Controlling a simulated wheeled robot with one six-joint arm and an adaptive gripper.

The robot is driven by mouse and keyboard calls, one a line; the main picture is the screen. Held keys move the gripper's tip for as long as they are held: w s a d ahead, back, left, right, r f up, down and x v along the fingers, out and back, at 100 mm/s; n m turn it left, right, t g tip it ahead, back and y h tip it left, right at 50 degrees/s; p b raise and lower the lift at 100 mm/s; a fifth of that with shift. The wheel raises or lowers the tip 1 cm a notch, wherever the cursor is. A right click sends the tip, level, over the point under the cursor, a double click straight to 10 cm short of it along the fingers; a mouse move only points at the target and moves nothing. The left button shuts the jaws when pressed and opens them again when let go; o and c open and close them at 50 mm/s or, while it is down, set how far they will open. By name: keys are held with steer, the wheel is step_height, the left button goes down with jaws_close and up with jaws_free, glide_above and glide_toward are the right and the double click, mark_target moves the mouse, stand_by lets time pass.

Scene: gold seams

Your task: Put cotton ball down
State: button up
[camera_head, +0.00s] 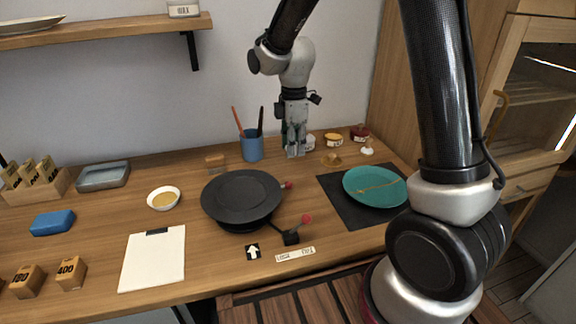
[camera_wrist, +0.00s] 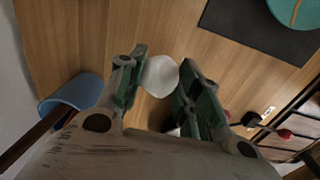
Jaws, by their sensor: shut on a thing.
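The cotton ball (camera_wrist: 160,76) shows in the wrist view as a round white thing between my two green-padded fingertips. My gripper (camera_wrist: 162,82) is shut on it, one finger on each side. In the head view my gripper (camera_head: 295,153) points down over the back of the wooden worktop, just right of the blue cup. The ball cannot be made out between the fingers there. The wrist view shows wood below the ball; its height above the wood is hard to tell.
A blue cup (camera_head: 252,146) with brushes stands close left of my gripper. Small jars (camera_head: 333,140) stand to its right. A teal plate (camera_head: 374,187) with a gold seam lies on a dark mat (camera_head: 344,212). A black turntable (camera_head: 241,197) stands in front. Bare wood lies between.

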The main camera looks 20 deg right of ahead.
mark_target(293, 171)
steer(key=shift+f, duration=3.1)
steer(key=shift+f, duration=0.15)
steer(key=o, duration=0.9)
step_height(293, 171, up, 12)
steer(key=shift+r, duration=0.2)
steer(key=s+d+r+m+t, duration=0.1)
steer(key=s+d+r+m, duration=0.2)
steer(key=s+d+m, duration=0.2)
steer(key=s+d+r+m+t, duration=0.1)
steer(key=s+d+r+m, duration=0.3)
steer(key=s+m, duration=0.3)
steer(key=s+d+r+m+t, duration=0.2)
steer(key=s+d+m, duration=0.4)
steer(key=s, duration=0.7)
steer(key=shift+r, duration=0.8)
